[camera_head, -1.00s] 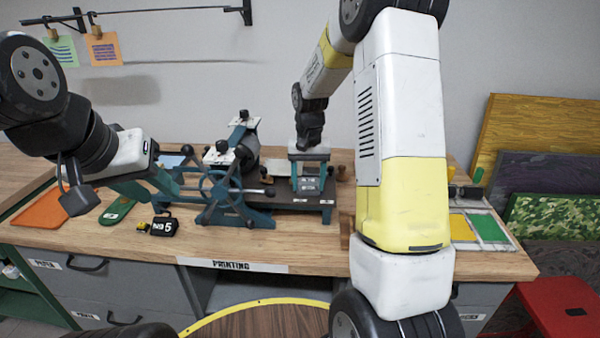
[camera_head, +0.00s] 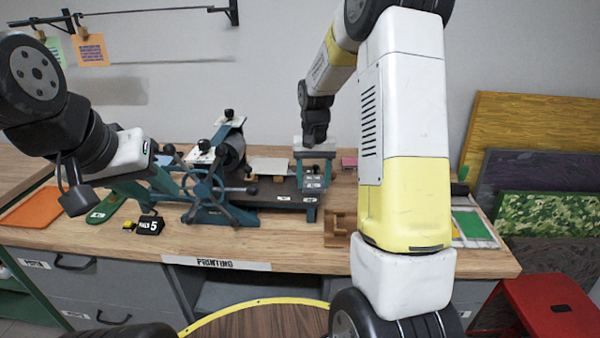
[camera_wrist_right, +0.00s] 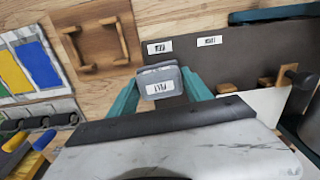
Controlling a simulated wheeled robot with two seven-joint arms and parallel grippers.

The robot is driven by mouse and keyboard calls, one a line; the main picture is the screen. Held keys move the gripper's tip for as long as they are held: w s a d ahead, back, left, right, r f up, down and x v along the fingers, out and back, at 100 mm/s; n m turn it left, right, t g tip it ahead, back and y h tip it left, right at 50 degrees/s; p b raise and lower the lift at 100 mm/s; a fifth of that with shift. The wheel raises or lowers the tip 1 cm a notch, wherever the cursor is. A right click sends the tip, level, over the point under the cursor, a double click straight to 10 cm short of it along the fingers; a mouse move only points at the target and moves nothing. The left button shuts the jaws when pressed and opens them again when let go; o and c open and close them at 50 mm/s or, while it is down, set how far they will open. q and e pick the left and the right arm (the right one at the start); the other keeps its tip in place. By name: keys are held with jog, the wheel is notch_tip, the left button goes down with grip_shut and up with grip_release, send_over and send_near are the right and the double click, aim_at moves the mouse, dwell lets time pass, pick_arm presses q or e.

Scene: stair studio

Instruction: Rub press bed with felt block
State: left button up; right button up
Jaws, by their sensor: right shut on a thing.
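My right gripper (camera_head: 314,172) is shut on the grey felt block (camera_wrist_right: 160,82), whose white label faces the right wrist camera. The teal fingers stand on both sides of it. The dark, flat press bed (camera_head: 282,187) lies beside the teal press (camera_head: 210,190) with its spoked wheel and roller. The block is over the right end of the bed; in the right wrist view it overlaps the edge of the dark bed (camera_wrist_right: 215,62). Whether it touches the bed is unclear. My left gripper (camera_head: 160,182) is at the left by the wheel; its fingertips blend with the press.
A wooden holder (camera_head: 340,228) sits in front of the bed's right end. An ink tray (camera_head: 476,226) with yellow and green fields is at the right. A black number sign (camera_head: 151,225) and an orange mat (camera_head: 38,207) are at the left. A red stool (camera_head: 555,312) stands front right.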

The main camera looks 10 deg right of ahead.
jog(key=shift+w+a+r, duration=0.15)
jog(key=shift+a+r, duration=0.05)
jog(key=shift+r, duration=3.65)
jog(key=shift+d+f, duration=0.1)
jog(key=shift+f, duration=0.05)
